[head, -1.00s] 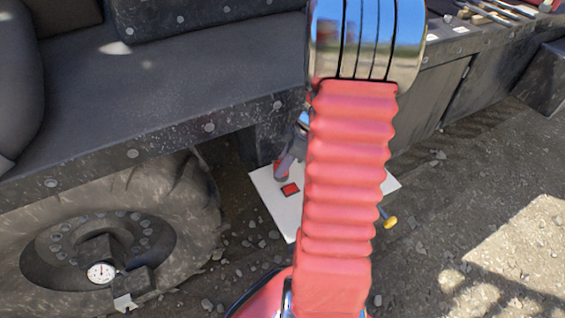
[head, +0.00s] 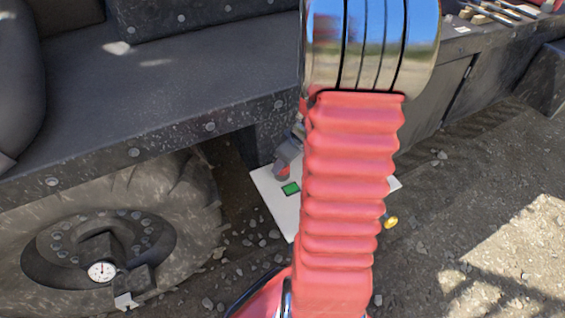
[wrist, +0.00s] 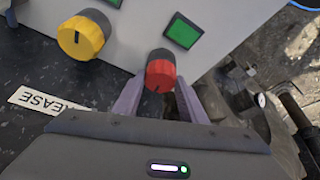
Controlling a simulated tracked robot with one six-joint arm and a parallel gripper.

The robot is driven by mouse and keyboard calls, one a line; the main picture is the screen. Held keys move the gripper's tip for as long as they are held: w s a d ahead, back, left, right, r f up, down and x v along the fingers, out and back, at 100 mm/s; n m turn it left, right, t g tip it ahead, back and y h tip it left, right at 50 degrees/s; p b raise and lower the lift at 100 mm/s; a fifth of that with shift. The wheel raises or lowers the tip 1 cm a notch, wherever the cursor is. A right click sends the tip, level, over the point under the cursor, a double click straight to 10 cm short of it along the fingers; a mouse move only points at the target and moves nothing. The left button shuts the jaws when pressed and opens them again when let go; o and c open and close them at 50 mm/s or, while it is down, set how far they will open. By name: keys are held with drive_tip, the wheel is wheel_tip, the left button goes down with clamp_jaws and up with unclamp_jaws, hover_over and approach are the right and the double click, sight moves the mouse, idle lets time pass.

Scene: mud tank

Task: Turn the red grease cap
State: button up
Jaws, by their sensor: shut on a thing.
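The red grease cap (wrist: 160,72) is a ribbed round knob with a dark pointer mark on its face, set on a pale panel (wrist: 130,15). In the wrist view my gripper (wrist: 158,98) has one finger on each side of the cap and is shut on it. In the head view my gripper (head: 284,165) shows small at the panel (head: 287,218), beside my red arm sleeve, which hides much of the panel. The indicator square on the panel is green (wrist: 183,31); it also shows green in the head view (head: 291,189).
A yellow knob (wrist: 83,35) sits left of the red cap. A wheel (head: 110,240) with a dial gauge (head: 102,271) stands at left. Gravelly ground is open at right.

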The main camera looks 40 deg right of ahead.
idle(0.3)
drive_tip(key=o, duration=1.1)
drive_tip(key=shift+c, duration=0.2)
drive_tip(key=v, duration=1.3)
drive_tip(key=shift+s+r, duration=0.15)
drive_tip(key=shift+r, duration=0.2)
